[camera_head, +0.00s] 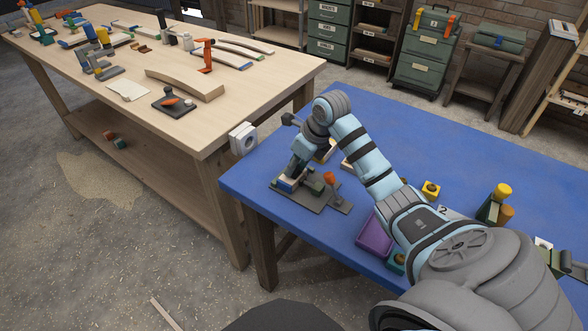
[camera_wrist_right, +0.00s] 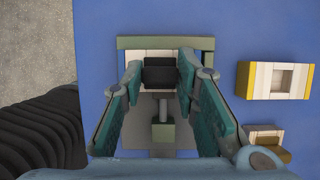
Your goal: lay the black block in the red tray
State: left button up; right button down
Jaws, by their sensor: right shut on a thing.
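The black block (camera_wrist_right: 160,72) shows between the fingertips in the right wrist view. My right gripper (camera_wrist_right: 161,78) is shut on it, one finger at each side. In the head view my right gripper (camera_head: 294,170) points down at the left end of the blue table, over a grey fixture plate (camera_head: 308,199). There the block is too small to make out. In the wrist view a white surface with a green edge bar (camera_wrist_right: 128,43) lies around the block. I cannot tell whether the block touches it. I see no red tray; my right arm covers part of the table. My left gripper is out of view.
An orange-handled clamp (camera_head: 330,180) stands on the plate, close to my gripper. A purple tray (camera_head: 374,236) sits at the table's front edge, beside my forearm. The blue table's back (camera_head: 440,135) is clear.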

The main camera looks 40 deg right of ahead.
jog(key=shift+r, duration=0.15)
notch_tip(320, 180, up, 20)
jog(key=p, duration=0.9)
jog(key=shift+f, duration=0.2)
